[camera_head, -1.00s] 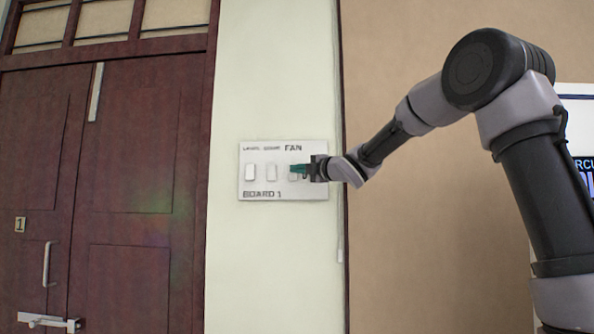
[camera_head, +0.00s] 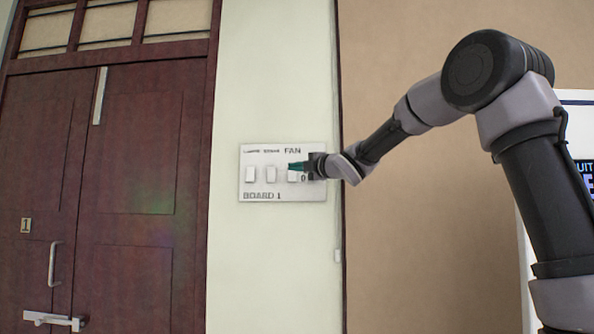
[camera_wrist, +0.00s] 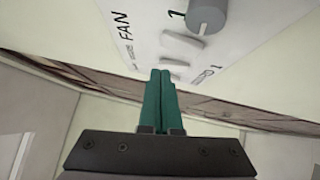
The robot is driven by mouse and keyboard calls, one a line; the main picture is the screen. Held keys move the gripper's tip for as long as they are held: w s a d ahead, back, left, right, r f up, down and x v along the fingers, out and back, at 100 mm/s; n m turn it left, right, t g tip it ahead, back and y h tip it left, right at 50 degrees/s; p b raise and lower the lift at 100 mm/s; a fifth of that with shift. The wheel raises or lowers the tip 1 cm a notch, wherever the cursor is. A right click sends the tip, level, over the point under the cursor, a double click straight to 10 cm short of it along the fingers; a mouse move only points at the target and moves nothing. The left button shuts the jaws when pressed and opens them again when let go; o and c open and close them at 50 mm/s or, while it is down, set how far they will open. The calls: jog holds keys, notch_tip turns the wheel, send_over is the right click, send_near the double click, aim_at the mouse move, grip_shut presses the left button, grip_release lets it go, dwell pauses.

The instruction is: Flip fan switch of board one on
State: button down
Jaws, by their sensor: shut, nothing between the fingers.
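Board one (camera_head: 312,196) is a white panel on the pale wall, with a row of white switches under printed labels. The fan switch (camera_head: 292,177) is the rightmost in the head view, under the word FAN, and my gripper partly covers it. My gripper (camera_head: 291,167) has green fingers shut together and empty, just above the switch's upper part. A grey round knob (camera_wrist: 207,15) stands out nearest the camera there. Contact with the fan switch cannot be told.
A dark red double door (camera_head: 130,190) with a handle (camera_head: 53,263) and latch stands left of the board. A tan wall panel (camera_head: 430,230) lies to the right. A poster (camera_head: 584,175) shows at the right edge, partly behind my arm.

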jog(key=r+v, duration=0.2)
jog(key=v, duration=0.8)
jog(key=shift+s, duration=0.3)
jog(key=shift+r, duration=0.1)
jog(key=s+d+f+m+h, duration=0.3)
jog(key=d+m+h, duration=0.1)
jog(key=d+m, duration=0.3)
jog(key=s+d+f+m+h, duration=0.3)
jog(key=d+f+m+h, duration=0.1)
jog(key=d+m, duration=0.25)
jog(key=s+d+f+m+h, duration=0.3)
jog(key=d+m+h, duration=0.1)
jog(key=d+m, duration=0.3)
jog(key=s+d+f+m+g+y, duration=0.1)
jog(key=s+f+m+g, duration=0.6)
jog(key=s+f+m, duration=0.4)
jog(key=s+f, duration=0.5)
jog(key=s, duration=0.4)
jog(key=shift+s+d+m, duration=0.25)
jog(key=shift+d+m, duration=0.05)
jog(key=shift+m, duration=0.05)
